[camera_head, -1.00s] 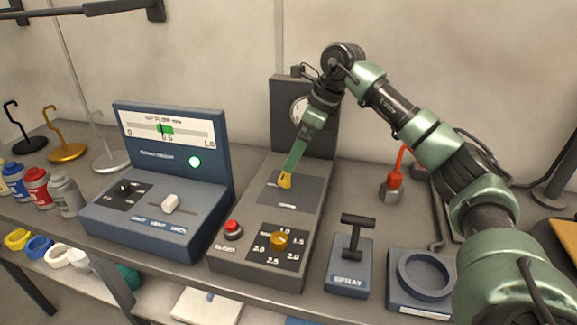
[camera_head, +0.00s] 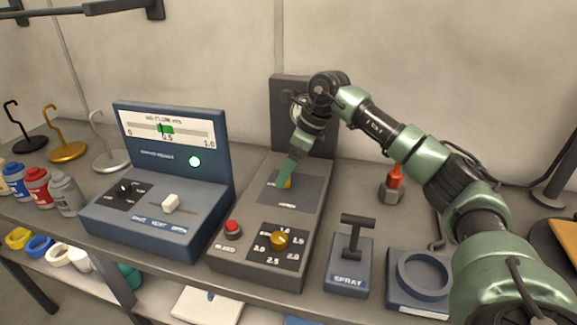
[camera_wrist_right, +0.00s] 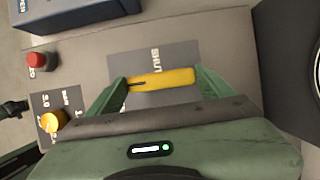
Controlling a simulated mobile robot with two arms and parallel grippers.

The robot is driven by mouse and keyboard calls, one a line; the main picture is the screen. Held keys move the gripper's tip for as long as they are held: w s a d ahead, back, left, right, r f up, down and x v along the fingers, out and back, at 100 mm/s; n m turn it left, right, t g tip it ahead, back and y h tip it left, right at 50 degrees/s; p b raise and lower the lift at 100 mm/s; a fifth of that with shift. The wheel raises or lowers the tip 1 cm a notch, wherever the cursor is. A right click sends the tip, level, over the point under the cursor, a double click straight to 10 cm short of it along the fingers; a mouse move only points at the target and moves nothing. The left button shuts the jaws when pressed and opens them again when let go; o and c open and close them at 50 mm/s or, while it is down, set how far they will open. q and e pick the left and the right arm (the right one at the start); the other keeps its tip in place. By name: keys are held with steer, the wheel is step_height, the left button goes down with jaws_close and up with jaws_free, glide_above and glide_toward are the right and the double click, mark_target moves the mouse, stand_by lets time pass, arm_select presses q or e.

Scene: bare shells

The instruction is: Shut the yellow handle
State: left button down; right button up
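The yellow handle (camera_head: 288,183) is on the dark plate (camera_head: 302,190) of the grey console, mostly hidden by my right gripper (camera_head: 283,182) in the head view. In the right wrist view the yellow handle (camera_wrist_right: 162,79) lies crosswise between the two green fingers of my right gripper (camera_wrist_right: 160,88). The fingers are spread wide, one near each end of the handle. Whether they touch it I cannot tell. A "SHUT" label (camera_wrist_right: 154,57) shows on the plate beyond the handle. My left gripper is not in view.
The console also has a red button (camera_head: 233,228) and a yellow knob (camera_head: 279,240). A blue meter box (camera_head: 150,225) stands to its left. A spray lever unit (camera_head: 349,265) and a ring holder (camera_head: 424,278) stand to its right. A gauge post (camera_head: 290,92) rises behind.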

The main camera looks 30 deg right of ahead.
steer(key=m+h, duration=0.1)
steer(key=m, duration=0.2)
steer(key=shift+r+m+t, duration=0.1)
steer(key=shift+m+t, duration=0.3)
steer(key=m+h, duration=0.2)
steer(key=m, duration=0.2)
steer(key=shift+a, duration=0.2)
steer(key=m+h, duration=0.1)
steer(key=m, duration=0.2)
steer(key=m+h, duration=0.1)
steer(key=m, duration=0.2)
steer(key=shift+a+r, duration=0.1)
steer(key=shift+a, duration=0.05)
steer(key=shift+w+m+g+h, duration=0.1)
steer(key=shift+m+g+h, duration=0.5)
steer(key=shift+m, duration=1.6)
steer(key=o, duration=1.3)
